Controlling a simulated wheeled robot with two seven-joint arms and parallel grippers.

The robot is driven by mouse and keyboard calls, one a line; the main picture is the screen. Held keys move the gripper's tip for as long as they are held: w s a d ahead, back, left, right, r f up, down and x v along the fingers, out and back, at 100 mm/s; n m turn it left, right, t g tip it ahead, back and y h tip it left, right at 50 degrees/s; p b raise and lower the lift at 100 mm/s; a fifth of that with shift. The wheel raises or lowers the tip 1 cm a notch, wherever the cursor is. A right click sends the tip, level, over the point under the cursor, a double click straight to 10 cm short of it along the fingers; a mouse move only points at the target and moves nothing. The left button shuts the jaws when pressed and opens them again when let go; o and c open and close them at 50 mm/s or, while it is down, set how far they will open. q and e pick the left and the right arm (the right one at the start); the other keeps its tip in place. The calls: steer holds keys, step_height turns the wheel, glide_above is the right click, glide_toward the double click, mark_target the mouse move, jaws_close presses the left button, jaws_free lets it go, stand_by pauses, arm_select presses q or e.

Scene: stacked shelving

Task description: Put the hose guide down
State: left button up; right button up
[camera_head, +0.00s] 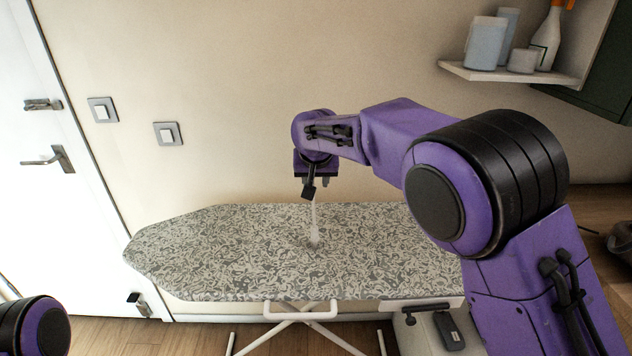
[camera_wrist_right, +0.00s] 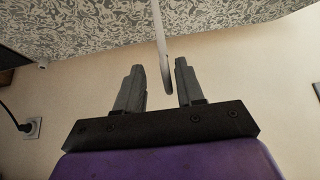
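The hose guide (camera_head: 314,220) is a thin white rod that stands upright on the patterned ironing board (camera_head: 215,250), its small base on the cover. My right gripper (camera_head: 316,183) is above the board, at the rod's upper end. In the right wrist view the rod (camera_wrist_right: 160,40) reaches between the two fingers (camera_wrist_right: 157,72), which are apart with gaps beside it. The rod lies closer to the right-hand finger there, and the gripper looks open. My left gripper is out of view; only a part of my left arm shows at the lower left.
The board's left half is bare, and its right end is hidden behind my right arm. A wall shelf (camera_head: 510,76) with containers and a spray bottle (camera_head: 548,40) is at the upper right. An iron-like dark object (camera_head: 448,330) lies on the board's lower rest. A white door (camera_head: 40,190) is at left.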

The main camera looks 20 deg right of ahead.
steer(key=b+v, duration=0.1)
steer(key=v, duration=1)
steer(key=shift+s, duration=0.15)
